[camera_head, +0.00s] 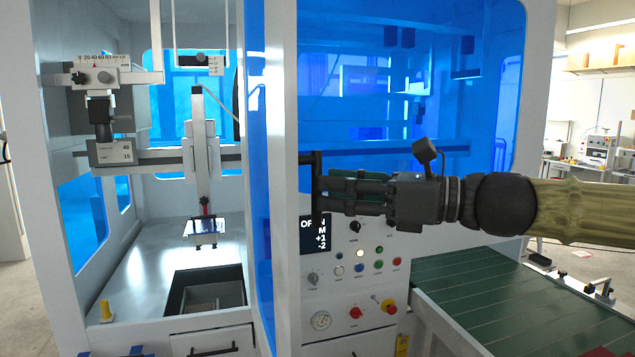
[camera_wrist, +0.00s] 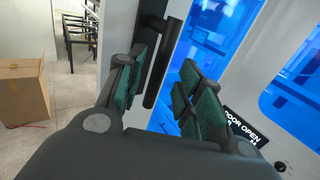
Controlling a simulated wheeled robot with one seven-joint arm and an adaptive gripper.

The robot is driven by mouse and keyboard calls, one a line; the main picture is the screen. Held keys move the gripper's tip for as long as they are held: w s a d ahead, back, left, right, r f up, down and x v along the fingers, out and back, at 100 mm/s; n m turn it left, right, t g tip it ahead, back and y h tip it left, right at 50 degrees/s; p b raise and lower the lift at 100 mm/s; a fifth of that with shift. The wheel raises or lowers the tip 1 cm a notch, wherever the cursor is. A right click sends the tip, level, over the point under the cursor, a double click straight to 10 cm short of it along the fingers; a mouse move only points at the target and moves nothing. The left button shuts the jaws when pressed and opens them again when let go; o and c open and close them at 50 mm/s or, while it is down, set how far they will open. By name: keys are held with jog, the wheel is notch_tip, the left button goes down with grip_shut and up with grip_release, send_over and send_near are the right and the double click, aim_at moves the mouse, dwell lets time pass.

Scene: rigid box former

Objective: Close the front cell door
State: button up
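The front cell door (camera_head: 281,120) stands open, swung out toward me and seen almost edge-on, with a blue pane in a white frame. Its black vertical bar handle (camera_head: 317,165) is on the near edge. My gripper (camera_head: 322,188) comes from the right with its fingers at the handle. In the wrist view the handle (camera_wrist: 154,88) shows between my two finger pads, closer to the left one, with a clear gap to the right pads. My gripper (camera_wrist: 163,88) is open there. I cannot tell whether the left pad touches the handle.
A control panel (camera_head: 370,290) with buttons is below my gripper; its display (camera_wrist: 243,126) reads "DOOR OPEN". A green conveyor (camera_head: 480,290) extends at the lower right. The open cell holds a slide mechanism (camera_head: 201,150). A cardboard box (camera_wrist: 22,90) stands on the floor.

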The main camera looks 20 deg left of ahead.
aim_at(317, 227)
jog(key=shift+a+p, duration=0.45)
jog(key=shift+a, duration=1.45)
grip_shut()
